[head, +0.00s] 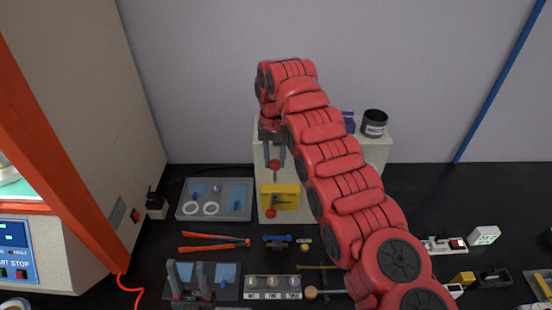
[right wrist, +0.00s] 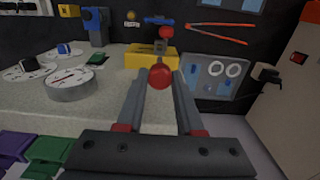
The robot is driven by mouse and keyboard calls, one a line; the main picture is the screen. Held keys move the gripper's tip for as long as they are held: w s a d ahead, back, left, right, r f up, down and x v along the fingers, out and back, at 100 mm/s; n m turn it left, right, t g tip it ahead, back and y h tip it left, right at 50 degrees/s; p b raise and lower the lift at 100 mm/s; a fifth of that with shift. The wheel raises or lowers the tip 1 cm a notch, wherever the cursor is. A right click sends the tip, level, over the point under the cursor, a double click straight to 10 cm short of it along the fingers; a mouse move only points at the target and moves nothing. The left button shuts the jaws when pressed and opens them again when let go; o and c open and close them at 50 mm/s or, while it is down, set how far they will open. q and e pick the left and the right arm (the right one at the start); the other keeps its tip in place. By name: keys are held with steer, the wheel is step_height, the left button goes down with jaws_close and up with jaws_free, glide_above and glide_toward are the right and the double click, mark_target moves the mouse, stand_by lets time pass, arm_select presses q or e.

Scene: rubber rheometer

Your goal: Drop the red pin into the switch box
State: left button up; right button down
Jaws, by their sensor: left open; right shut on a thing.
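My right gripper (head: 273,154) hangs down from its red arm above the pale block and is shut on the red pin (head: 274,164). The pin's round red head shows between the fingertips in the right wrist view (right wrist: 160,77); its lower end is hard to make out. The yellow switch box (head: 284,195) is just below the pin in the head view. In the right wrist view the box (right wrist: 150,57) is beyond the pin. Another red ball (head: 271,213) is at the box's front side. My left gripper (head: 187,268) is open and empty at the bottom left.
The pale block (head: 370,151) carries a dark jar (head: 374,123). A grey tray (head: 214,199) with rings stands left of the box. Red-handled pliers (head: 213,244) and a blue tool (head: 277,239) lie in front. Gauges (right wrist: 73,83) stand on the block in the right wrist view.

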mark_target(275, 174)
steer(key=shift+f+b, duration=0.1)
steer(key=shift+b, duration=0.2)
steer(key=shift+f+b, duration=2.25)
steer(key=shift+f, duration=0.55)
steer(key=shift+b, duration=0.6)
steer(key=shift+s+f+b, duration=0.1)
steer(key=shift+f+b, duration=2.5)
steer(key=shift+f, duration=0.9)
steer(key=shift+c, duration=2.3)
jaws_free()
steer(key=shift+r, duration=0.1)
